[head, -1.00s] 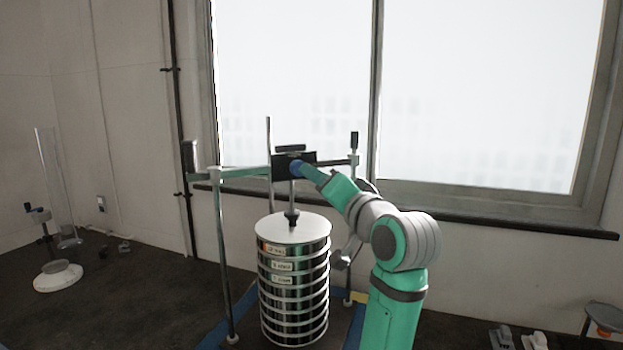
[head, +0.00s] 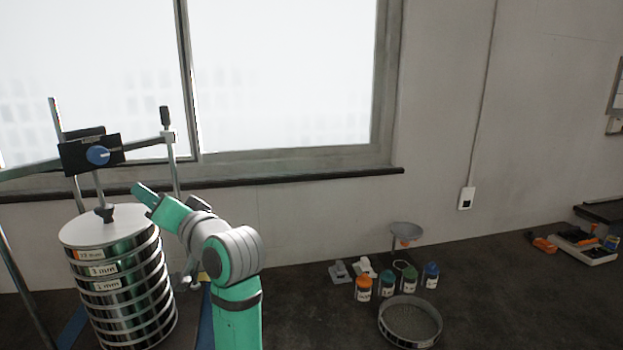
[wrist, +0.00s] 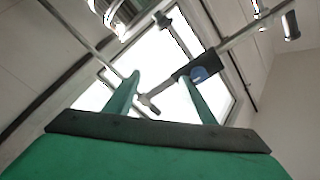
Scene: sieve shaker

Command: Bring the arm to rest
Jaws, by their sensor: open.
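My gripper (head: 143,192) is on the green and grey arm, at the right side of the sieve shaker, just above the level of the top lid. In the wrist view its two green fingers (wrist: 160,100) stand apart with nothing held between them. The shaker's black clamp head with a blue knob (head: 97,155) is above and left of the gripper; the knob also shows in the wrist view (wrist: 199,74), beyond the right finger. The sieve stack (head: 122,285) stands under the clamp, with a pale lid (head: 108,226) on top.
A metal rod with a black handle (head: 166,125) rises close behind my gripper. On the bench to the right are several small capped jars (head: 387,284), a loose round sieve (head: 410,322) and a grey dish on a stand (head: 406,231). Open air lies right of my arm.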

